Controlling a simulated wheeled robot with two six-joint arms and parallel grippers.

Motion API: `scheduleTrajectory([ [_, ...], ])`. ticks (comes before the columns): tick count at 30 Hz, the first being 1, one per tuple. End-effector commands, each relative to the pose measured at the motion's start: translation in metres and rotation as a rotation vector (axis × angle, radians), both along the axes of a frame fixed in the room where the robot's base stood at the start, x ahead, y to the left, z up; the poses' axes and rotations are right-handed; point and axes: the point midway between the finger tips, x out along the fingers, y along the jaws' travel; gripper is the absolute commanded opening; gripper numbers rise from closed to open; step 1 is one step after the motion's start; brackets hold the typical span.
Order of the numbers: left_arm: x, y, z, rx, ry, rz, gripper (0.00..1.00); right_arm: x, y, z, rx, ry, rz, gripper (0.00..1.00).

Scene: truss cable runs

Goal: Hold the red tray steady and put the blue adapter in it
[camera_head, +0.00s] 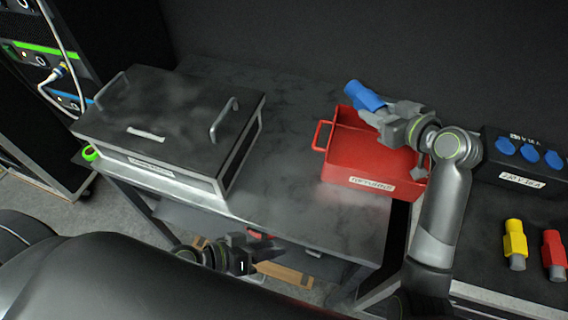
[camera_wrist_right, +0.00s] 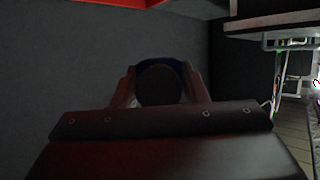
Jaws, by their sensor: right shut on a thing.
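The blue adapter (camera_head: 364,95) is held in my right gripper (camera_head: 384,114), above the far side of the red tray (camera_head: 345,177). In the right wrist view, my right gripper's fingers (camera_wrist_right: 158,88) close on both sides of its dark round end, and some blue (camera_wrist_right: 160,63) shows above. The red tray stands on the dark table with a side handle and a white label. My right forearm hides part of its right side. My left gripper (camera_head: 240,256) is low at the front, apart from the tray; its jaws are too dark to read.
A large dark case (camera_head: 165,115) with handles stands on the table left of the tray. A box with blue sockets (camera_head: 530,152) is at right, with yellow (camera_head: 515,244) and red (camera_head: 554,253) connectors in front. The tabletop (camera_head: 290,190) between case and tray is clear.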

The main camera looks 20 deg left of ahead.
Motion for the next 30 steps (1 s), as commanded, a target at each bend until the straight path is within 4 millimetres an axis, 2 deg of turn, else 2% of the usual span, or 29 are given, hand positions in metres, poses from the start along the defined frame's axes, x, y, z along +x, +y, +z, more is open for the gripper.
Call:
scheduleTrajectory([
  [1, -0.002, -0.004, 0.018, -0.017, -0.037, -0.019, 0.36, 0.0, 0.0, 0.001, 0.001, -0.002, 0.0, 0.11],
  [3, 0.0, -0.01, 0.033, -0.06, -0.054, -0.034, 0.36, 0.0, 0.0, 0.001, 0.001, -0.002, 0.0, 0.11],
  [8, 0.018, -0.025, 0.038, -0.27, 0.083, 0.013, 0.36, 0.0, 0.0, 0.001, 0.001, -0.002, 0.0, 0.11],
  [15, 0.048, -0.05, 0.058, -0.621, 0.34, 0.047, 0.36, 0.0, 0.0, 0.001, 0.001, -0.002, 0.0, 0.11],
  [24, 0.138, -0.012, 0.056, -0.666, 0.159, 0.428, 0.36, 0.0, 0.0, 0.001, 0.001, -0.002, 0.0, 0.11],
  [30, 0.171, 0.011, 0.06, -0.691, 0.063, 0.592, 0.36, 0.0, 0.0, 0.001, 0.001, -0.002, 0.0, 0.11],
])
